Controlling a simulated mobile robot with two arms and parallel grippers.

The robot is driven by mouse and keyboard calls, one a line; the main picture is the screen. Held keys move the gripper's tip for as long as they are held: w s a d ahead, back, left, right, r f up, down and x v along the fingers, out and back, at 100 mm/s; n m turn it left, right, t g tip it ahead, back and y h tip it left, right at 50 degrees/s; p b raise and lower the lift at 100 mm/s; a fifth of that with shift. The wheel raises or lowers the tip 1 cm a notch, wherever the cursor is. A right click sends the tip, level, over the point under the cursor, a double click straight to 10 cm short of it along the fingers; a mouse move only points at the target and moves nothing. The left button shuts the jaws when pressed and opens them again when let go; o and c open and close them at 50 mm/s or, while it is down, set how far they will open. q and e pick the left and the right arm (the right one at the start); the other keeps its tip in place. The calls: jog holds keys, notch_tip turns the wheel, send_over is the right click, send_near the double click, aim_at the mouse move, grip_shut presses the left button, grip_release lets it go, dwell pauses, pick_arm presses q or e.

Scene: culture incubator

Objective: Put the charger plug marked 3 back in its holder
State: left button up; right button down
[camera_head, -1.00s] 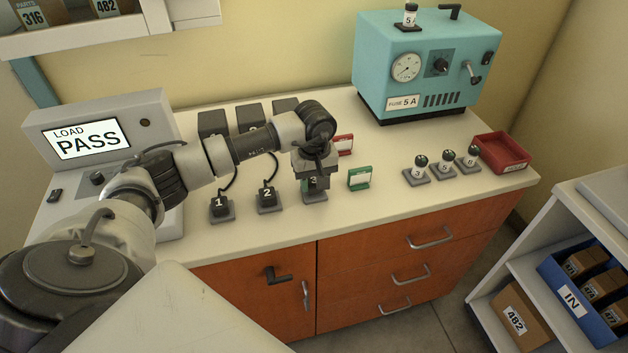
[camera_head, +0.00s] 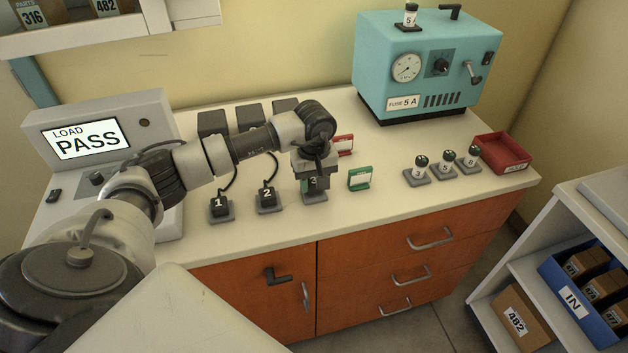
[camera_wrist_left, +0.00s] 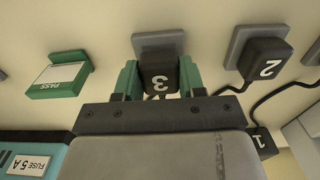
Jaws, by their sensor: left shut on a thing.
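The black plug marked 3 (camera_head: 313,182) is at its grey holder (camera_head: 315,196) on the counter, the rightmost of the row of plugs. My left gripper (camera_head: 314,178) is over it from above, its green fingers shut on the plug's two sides. In the left wrist view the plug marked 3 (camera_wrist_left: 160,78) sits between the two fingers, with the holder plate (camera_wrist_left: 158,43) directly beyond it. Whether the plug is fully seated is hard to tell. My right gripper is not in view.
Plugs 1 (camera_head: 220,205) and 2 (camera_head: 267,195) stand in holders to the left, with cords. A green PASS card (camera_head: 359,179) and a red card (camera_head: 343,144) stand close to the right. Fuses, a red tray (camera_head: 502,152) and a teal machine (camera_head: 415,65) are farther right.

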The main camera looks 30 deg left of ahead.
aim_at(314, 181)
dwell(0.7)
pick_arm(q)
jog(key=shift+f+b, duration=0.55)
jog(key=shift+b, duration=0.2)
jog(key=o, duration=1.3)
jog(key=shift+r, duration=0.1)
jog(key=shift+c, duration=0.2)
notch_tip(314, 181, up, 11)
jog(key=shift+f+b, duration=0.1)
jog(key=shift+b, duration=0.55)
jog(key=shift+d, duration=0.1)
